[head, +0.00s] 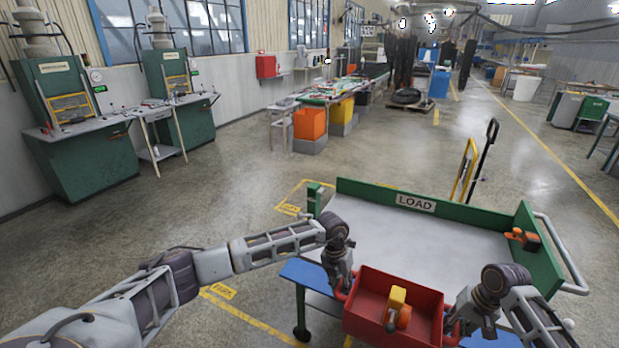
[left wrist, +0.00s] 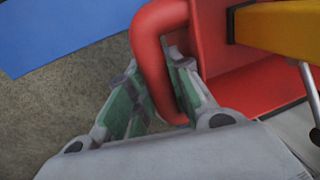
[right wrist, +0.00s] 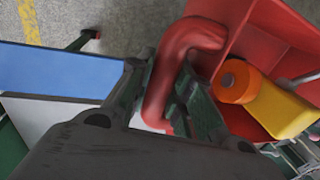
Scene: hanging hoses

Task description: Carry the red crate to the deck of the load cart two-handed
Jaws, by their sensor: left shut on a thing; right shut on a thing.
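The red crate (head: 365,318) is held between my two grippers at the near edge of the load cart (head: 440,235) in the head view. A yellow and orange tool (head: 398,308) lies inside it. My left gripper (head: 343,283) is shut on the crate's left handle, and the red handle (left wrist: 158,60) passes between its fingers in the left wrist view. My right gripper (head: 455,325) is shut on the right handle, and that handle (right wrist: 180,65) shows in the right wrist view. The cart has a grey deck, green sides and a LOAD sign. I cannot tell whether the crate touches the deck.
A blue ledge (head: 310,277) runs along the cart's near side. An orange tool (head: 522,238) sits at the cart's right side panel. Most of the deck behind the crate is clear. A pallet jack (head: 485,160) stands behind the cart. Green machines (head: 75,140) stand at left.

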